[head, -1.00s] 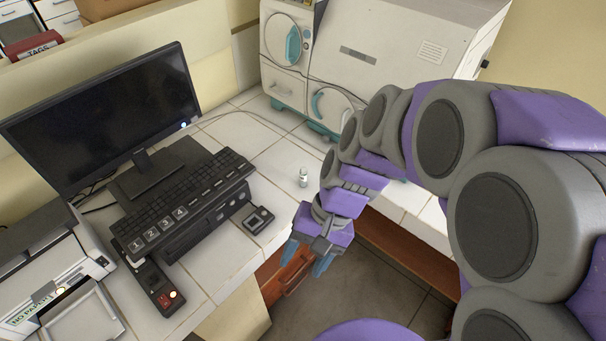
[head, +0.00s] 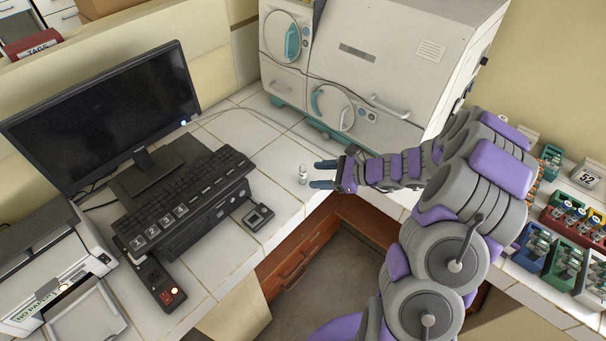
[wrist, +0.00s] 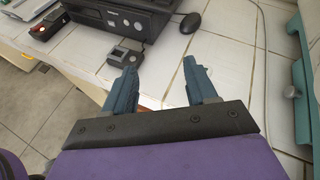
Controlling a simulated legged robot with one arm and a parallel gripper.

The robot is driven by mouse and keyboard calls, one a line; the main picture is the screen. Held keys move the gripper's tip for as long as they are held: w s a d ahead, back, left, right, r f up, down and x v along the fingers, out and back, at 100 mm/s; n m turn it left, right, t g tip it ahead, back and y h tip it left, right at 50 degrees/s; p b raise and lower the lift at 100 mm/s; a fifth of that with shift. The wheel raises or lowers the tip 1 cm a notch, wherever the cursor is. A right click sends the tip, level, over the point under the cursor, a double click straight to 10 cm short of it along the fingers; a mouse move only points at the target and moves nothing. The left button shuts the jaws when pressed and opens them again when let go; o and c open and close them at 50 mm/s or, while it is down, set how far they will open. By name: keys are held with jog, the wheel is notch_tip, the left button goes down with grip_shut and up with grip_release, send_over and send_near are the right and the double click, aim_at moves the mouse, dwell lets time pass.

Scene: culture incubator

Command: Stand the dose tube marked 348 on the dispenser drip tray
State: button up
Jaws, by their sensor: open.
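A small clear vial with a pale cap (head: 303,174) stands upright on the white tiled counter (head: 240,140) in the head view. No number can be read on it, so I cannot tell whether it is the tube marked 348. My gripper (head: 317,174) is open, fingers pointing left, with the vial just beyond the fingertips. In the wrist view my gripper (wrist: 160,70) shows open fingers with bare counter between them. A pale shape beside the right fingertip may be the vial, mostly hidden. I cannot identify the drip tray.
A monitor (head: 105,115), keyboard (head: 185,200) and small black button box (head: 258,217) stand left. A white machine with round doors (head: 385,60) stands behind. Racks of small tubes (head: 565,255) and a box marked 52 (head: 587,174) stand right. The counter edge lies below my gripper.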

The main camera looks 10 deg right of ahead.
jog(key=w+d+f+m+t+h, duration=0.1)
jog(key=w+d+f+m+t, duration=0.1)
jog(key=d+f+m, duration=0.35)
jog(key=b, duration=0.2)
send_near(301, 172)
jog(key=shift+n+h, duration=0.4)
jog(key=shift+n, duration=0.05)
jog(key=x, duration=0.7)
jog(key=shift+w+d+f, duration=0.1)
jog(key=shift+f, duration=0.3)
jog(key=x, duration=0.3)
jog(key=b+x, duration=0.1)
jog(key=shift+w+d+f, duration=0.2)
jog(key=shift+w+f, duration=0.05)
jog(key=shift+w, duration=0.15)
jog(key=shift+w+a, duration=0.3)
jog(key=shift+a, duration=0.1)
jog(key=shift+c, duration=0.5)
jog(key=shift+f, duration=0.1)
grip_shut()
